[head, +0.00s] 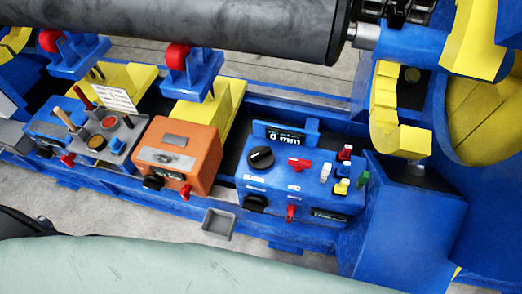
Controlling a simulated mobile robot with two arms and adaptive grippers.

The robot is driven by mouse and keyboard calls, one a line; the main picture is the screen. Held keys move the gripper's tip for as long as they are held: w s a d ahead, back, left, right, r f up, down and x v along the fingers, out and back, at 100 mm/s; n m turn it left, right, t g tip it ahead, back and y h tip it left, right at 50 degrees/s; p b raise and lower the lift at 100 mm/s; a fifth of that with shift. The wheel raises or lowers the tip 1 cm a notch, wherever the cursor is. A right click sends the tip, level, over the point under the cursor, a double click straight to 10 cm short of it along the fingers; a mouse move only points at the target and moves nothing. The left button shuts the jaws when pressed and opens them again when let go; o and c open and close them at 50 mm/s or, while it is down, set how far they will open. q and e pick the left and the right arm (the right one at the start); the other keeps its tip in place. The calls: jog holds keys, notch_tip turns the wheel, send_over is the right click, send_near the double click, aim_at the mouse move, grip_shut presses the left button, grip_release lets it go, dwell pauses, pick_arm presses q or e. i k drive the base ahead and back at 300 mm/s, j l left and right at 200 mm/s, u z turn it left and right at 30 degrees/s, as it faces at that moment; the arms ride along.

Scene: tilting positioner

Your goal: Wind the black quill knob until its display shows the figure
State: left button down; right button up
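A blue control box (305,180) stands right of centre in the head view. A round black knob (260,158) with a light mark sits on its sloping top. Behind it an upright dark display (279,135) seems to read "0 mm". A second black knob (256,204) is on the box's front face, and a small dark panel (330,214) is at its lower right. The labels are too small to read, so I cannot tell which black knob is the quill knob. Neither of my grippers is in view.
Red levers (299,164) and small white, yellow, red and green controls share the box top. A large dark cylinder (200,22) spans above. A small grey tray (218,223) sits in front.

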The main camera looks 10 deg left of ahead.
aim_at(259, 158)
jog(key=k+l+u, duration=0.15)
jog(key=l, duration=0.2)
jog(key=l+u, duration=0.1)
jog(key=l, duration=0.25)
jog(key=k+l+u, duration=0.15)
jog(key=l, duration=0.2)
jog(key=k+l+u, duration=0.1)
jog(key=l, duration=0.2)
